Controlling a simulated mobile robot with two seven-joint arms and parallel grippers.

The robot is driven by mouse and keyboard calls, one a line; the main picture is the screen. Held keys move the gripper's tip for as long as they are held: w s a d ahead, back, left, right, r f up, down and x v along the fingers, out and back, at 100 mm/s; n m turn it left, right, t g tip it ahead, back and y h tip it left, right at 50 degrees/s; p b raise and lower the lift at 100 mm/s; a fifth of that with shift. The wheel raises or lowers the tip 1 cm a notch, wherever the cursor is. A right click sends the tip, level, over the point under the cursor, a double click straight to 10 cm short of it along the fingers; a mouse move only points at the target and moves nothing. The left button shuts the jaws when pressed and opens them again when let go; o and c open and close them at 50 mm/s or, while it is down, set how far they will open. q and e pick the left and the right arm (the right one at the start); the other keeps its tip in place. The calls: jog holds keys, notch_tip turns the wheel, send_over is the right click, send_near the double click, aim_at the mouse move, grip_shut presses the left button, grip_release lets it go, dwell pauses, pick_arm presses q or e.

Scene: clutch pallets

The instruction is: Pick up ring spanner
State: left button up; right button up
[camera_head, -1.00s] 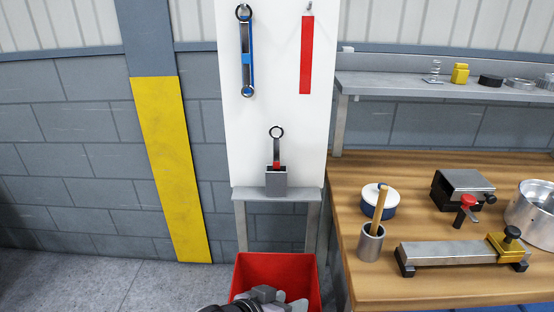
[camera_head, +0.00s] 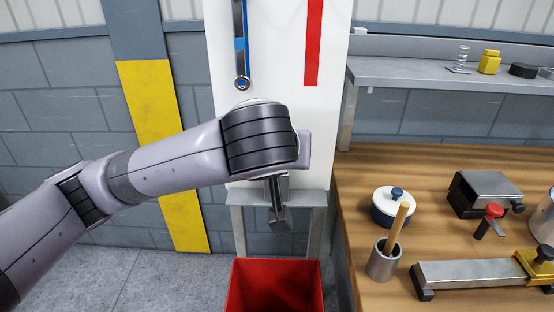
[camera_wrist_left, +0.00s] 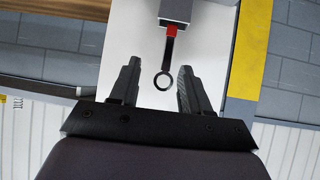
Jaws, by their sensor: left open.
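The ring spanner (camera_wrist_left: 169,54) shows in the left wrist view, with its open ring toward me and a red part where its shank meets a grey holder (camera_wrist_left: 177,9). My left gripper (camera_wrist_left: 158,68) is open, with one finger on each side of the ring and a visible gap to both. I cannot tell how deep the ring lies between the fingers. In the head view my left arm hides the spanner and holder. Part of my left gripper (camera_head: 279,207) shows below the wrist there. My right gripper is not in view.
A blue-marked tool (camera_head: 240,44) and a red strip (camera_head: 314,42) hang on the white board (camera_head: 277,60). A red bin (camera_head: 274,288) stands below. At right is a wooden bench (camera_head: 430,205) with a cup (camera_head: 384,261), a lidded pot (camera_head: 389,212) and vises.

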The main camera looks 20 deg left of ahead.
pick_arm(q)
jog(key=w+a+f+y+b, duration=0.1)
jog(key=w+a+f, duration=0.1)
jog(key=w, duration=0.4)
jog(key=shift+a+n+b, duration=0.25)
jog(key=shift+n+b, duration=0.1)
jog(key=shift+n, duration=0.05)
grip_shut()
